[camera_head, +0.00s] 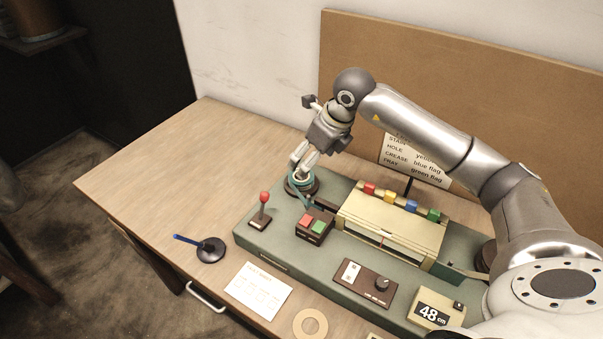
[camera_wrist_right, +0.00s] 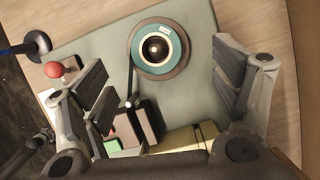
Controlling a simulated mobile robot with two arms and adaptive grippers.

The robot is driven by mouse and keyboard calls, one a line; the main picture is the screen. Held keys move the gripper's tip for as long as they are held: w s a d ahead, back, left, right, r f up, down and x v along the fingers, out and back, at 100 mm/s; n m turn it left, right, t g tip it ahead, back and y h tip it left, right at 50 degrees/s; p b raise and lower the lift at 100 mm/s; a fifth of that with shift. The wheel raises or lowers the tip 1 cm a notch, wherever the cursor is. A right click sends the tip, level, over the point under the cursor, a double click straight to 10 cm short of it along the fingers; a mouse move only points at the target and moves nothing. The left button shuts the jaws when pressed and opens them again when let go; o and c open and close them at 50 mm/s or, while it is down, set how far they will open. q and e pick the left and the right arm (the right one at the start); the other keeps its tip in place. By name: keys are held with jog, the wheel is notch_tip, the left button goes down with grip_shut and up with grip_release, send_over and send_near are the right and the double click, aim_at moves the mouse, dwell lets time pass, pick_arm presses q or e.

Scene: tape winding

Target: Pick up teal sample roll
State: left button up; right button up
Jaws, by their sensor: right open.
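The teal sample roll (camera_wrist_right: 172,34) sits on a dark round spindle plate at the left end of the green machine; a dark strip runs from it toward the button box. In the head view the teal roll (camera_head: 294,185) is partly hidden by my right gripper. My right gripper (camera_head: 303,160) reaches in from the right, pointing down just above the roll. In the wrist view my right gripper (camera_wrist_right: 165,95) is open and empty, its fingers spread apart, with the roll ahead between and beyond the tips. My left gripper is not in view.
A red-knobbed lever (camera_head: 264,199) and a red and green button box (camera_head: 314,226) stand close to the roll. A cream housing (camera_head: 392,228) with coloured flags is to the right. A black stand with a blue rod (camera_head: 210,249) is at the left.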

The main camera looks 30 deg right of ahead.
aim_at(305, 185)
jog(key=shift+w+a+f, duration=0.15)
jog(key=shift+f, duration=0.3)
jog(key=shift+w+f, duration=0.15)
jog(key=shift+f, duration=0.15)
jog(key=x, duration=0.1)
jog(key=p+x, duration=0.2)
jog(key=x, duration=0.1)
jog(key=shift+s+a+f, duration=0.2)
jog(key=shift+s+a, duration=0.05)
jog(key=shift+w+f, duration=0.1)
jog(key=shift+f, duration=0.25)
jog(key=shift+w+f, duration=0.1)
jog(key=shift+f, duration=0.05)
jog(key=shift+c, duration=1)
jog(key=c, duration=0.8)
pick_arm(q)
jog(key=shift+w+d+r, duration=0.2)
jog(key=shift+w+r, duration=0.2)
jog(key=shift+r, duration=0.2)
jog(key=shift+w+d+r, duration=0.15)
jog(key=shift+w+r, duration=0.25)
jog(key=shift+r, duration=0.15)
